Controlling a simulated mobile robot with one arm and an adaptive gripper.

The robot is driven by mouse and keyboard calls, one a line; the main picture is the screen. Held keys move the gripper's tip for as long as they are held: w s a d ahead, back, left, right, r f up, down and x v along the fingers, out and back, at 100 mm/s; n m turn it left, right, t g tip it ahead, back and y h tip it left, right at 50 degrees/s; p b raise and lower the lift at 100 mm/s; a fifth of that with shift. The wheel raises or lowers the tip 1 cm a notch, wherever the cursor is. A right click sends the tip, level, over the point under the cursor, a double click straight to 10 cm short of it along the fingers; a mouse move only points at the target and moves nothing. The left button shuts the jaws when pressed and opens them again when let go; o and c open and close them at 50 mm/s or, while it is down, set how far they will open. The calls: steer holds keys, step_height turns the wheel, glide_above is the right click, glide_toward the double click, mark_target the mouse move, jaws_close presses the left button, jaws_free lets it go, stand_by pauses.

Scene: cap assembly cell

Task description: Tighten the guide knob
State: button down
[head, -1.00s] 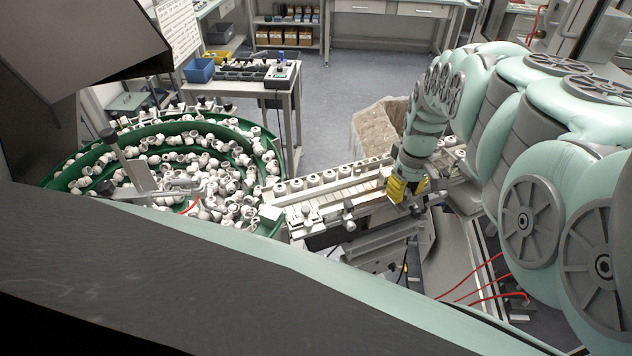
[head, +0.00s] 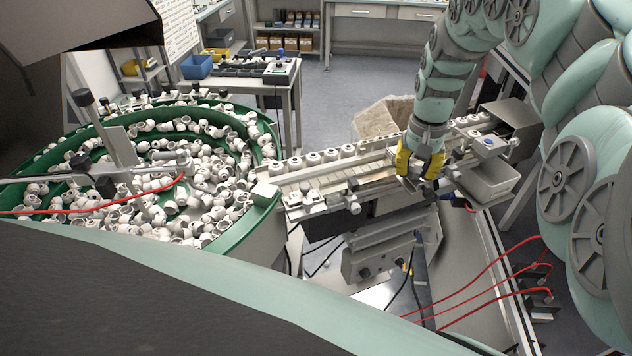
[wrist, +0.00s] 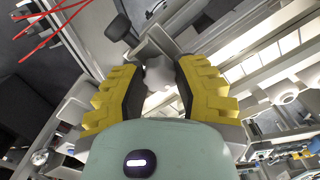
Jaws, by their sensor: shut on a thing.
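My gripper (head: 418,168) has yellow-padded fingers and points down at the near side of the linear track (head: 345,165) in the head view. In the wrist view my gripper (wrist: 160,68) has its two fingers on either side of a pale, lobed knob (wrist: 158,76), shut on it. The knob sits beside a grey bracket. In the head view the fingers hide the held knob. I cannot tell how tight the knob is.
A green bowl feeder (head: 270,190) full of white caps stands at the left. Several white caps line the track. Red hoses (head: 490,285) run below the track. A black knob (wrist: 118,26) stands near the fingers.

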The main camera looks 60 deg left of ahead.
stand_by(0.3)
steer(key=c, duration=0.9)
jaws_free()
